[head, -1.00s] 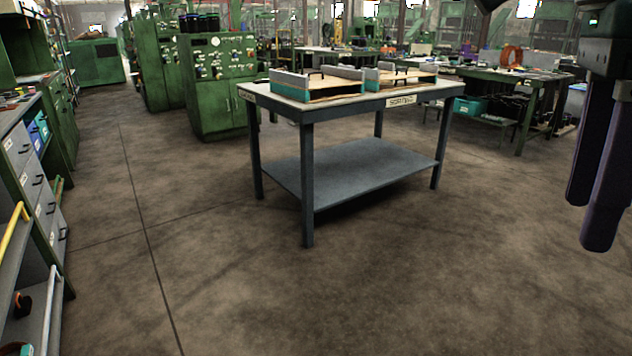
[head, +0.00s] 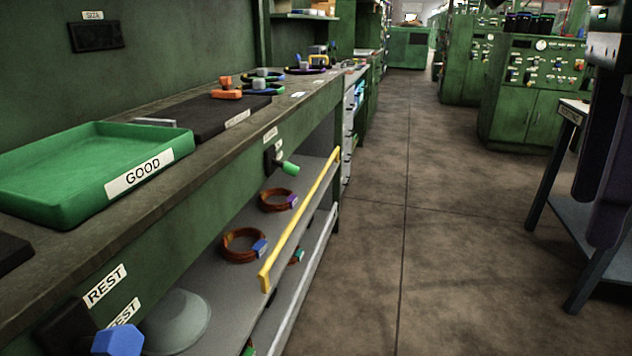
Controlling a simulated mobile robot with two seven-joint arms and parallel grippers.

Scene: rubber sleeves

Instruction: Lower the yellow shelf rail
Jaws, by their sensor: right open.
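The yellow shelf rail (head: 301,217) runs along the front edge of the upper grey shelf under the green workbench. It stands above the shelf edge, with its near end bent down to the shelf. My right gripper (head: 600,215) is at the right edge of the head view, pointing down, with dark fingers, open and empty. It is far to the right of the rail, across the aisle and in front of the grey table. My left gripper is not in view.
Brown rings (head: 244,245) with coloured tags and a pale dome (head: 176,321) sit on the shelf behind the rail. A green GOOD tray (head: 95,172) lies on the bench top. The grey table (head: 552,175) stands at right. The aisle floor (head: 385,240) between is clear.

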